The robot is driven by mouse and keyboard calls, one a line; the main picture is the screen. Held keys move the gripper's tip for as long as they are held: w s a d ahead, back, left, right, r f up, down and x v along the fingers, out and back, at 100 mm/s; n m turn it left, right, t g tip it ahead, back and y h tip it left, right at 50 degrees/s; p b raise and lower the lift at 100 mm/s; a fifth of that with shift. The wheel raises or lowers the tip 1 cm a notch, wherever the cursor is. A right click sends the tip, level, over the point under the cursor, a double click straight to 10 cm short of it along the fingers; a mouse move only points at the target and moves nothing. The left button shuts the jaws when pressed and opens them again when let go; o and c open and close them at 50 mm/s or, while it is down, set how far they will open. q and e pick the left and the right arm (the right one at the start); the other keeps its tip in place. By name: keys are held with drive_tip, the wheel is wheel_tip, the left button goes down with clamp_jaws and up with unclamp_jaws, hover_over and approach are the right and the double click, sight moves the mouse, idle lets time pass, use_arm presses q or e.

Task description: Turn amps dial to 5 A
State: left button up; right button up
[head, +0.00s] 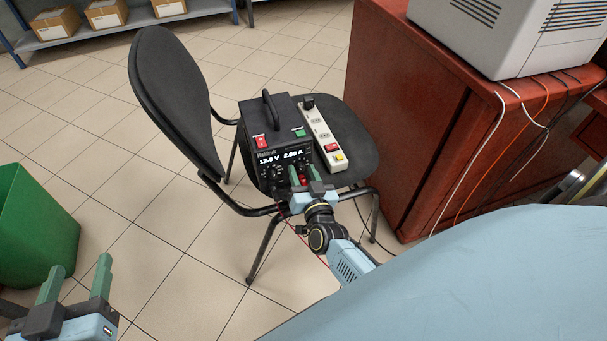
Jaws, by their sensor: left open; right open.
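A black bench power supply (270,130) with a top handle sits on the seat of a black chair. Its lit display (281,157) seems to read 12.0 V and 2.00 A. The small dials below the display are partly hidden by my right gripper, and I cannot make out the amps dial clearly. My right gripper (303,169) is open, with its green fingers at the right part of the front panel; contact with a dial cannot be told. My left gripper (80,264) is open and empty at the lower left, over the floor, far from the supply.
A white power strip (322,134) lies on the seat right of the supply. The chair's backrest (172,100) rises at left. A red-brown cabinet (410,130) with hanging cables stands at right. A green bin (35,225) stands at left. Tiled floor between is clear.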

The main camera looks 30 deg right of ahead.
clamp_jaws()
idle(0.3)
